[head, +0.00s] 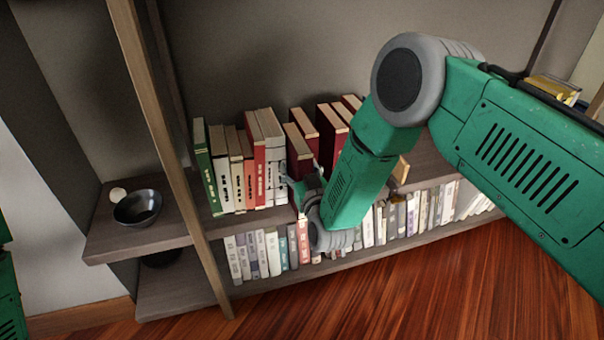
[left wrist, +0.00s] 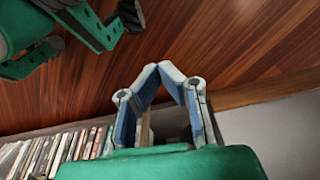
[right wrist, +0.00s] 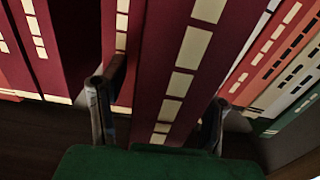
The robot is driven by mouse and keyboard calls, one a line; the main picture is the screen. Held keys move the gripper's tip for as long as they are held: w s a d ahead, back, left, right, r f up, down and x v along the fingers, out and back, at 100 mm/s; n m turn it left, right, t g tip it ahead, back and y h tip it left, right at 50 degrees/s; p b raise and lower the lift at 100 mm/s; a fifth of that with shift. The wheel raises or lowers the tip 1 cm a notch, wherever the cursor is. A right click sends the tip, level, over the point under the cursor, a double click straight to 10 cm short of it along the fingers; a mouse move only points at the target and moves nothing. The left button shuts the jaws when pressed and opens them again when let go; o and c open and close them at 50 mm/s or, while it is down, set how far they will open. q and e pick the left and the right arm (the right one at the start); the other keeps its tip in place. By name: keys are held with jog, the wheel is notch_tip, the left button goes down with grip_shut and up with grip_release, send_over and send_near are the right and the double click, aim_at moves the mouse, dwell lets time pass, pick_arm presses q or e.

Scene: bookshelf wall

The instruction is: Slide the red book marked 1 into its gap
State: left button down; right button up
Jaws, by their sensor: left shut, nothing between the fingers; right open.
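Several dark red books stand on the upper shelf, and no number 1 is legible on any. In the right wrist view, a dark red book with cream spine blocks (right wrist: 188,60) stands between the fingers of my right gripper (right wrist: 158,98). The gripper is open, one finger on each side, and I cannot tell whether either touches. In the head view, my right gripper (head: 301,187) is in front of the leftmost dark red books (head: 298,140), and its arm hides part of the row. My left gripper (left wrist: 170,72) is shut and empty, away from the books.
Green, cream, red and white books (head: 240,165) stand left of the dark red ones. The lower shelf holds a row of smaller books (head: 262,252). The wooden floor (head: 420,290) is clear.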

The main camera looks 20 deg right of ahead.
jog(key=s, duration=1.1)
jog(key=shift+s+d, duration=0.15)
jog(key=shift+s, duration=0.1)
jog(key=shift+s, duration=0.1)
